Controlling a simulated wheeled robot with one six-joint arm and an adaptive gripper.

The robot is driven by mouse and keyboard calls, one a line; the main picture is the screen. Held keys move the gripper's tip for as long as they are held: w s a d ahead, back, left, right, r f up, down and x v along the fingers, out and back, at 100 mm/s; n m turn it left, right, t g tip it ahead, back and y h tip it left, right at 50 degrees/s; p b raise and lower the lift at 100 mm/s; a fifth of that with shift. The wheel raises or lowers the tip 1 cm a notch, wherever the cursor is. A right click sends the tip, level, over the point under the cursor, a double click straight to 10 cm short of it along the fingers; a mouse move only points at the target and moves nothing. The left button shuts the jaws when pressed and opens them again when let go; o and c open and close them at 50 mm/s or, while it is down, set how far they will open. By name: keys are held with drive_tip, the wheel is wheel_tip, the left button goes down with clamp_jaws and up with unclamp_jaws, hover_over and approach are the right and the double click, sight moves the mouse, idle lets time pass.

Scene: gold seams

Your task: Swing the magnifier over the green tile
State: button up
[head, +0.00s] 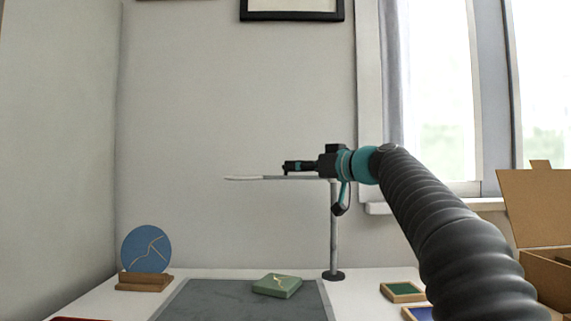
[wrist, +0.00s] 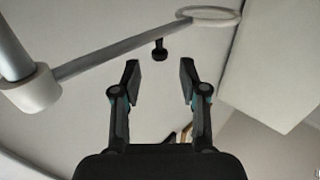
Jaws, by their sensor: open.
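The magnifier stands on a grey post (head: 334,235) with a dark round base. Its level arm reaches left to a pale lens ring (head: 243,178), which also shows at the top of the wrist view (wrist: 210,15). The green tile (head: 277,286) with a gold seam lies below and a little right of the ring, between ring and post. My gripper (head: 292,166) is at the height of the magnifier's arm. In the wrist view its fingers (wrist: 160,76) are apart and empty; a dark knob (wrist: 160,48) on the magnifier's bar shows just beyond the gap between them.
The tile lies on a grey mat (head: 215,301) on a white table. A blue disc (head: 146,250) stands in a wooden holder at the left. Small green (head: 402,291) and blue (head: 420,313) trays and a cardboard box (head: 545,215) are at the right. My arm crosses the right side.

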drive_tip(key=shift+p+x, duration=0.55)
drive_tip(key=shift+x, duration=2.05)
clamp_jaws()
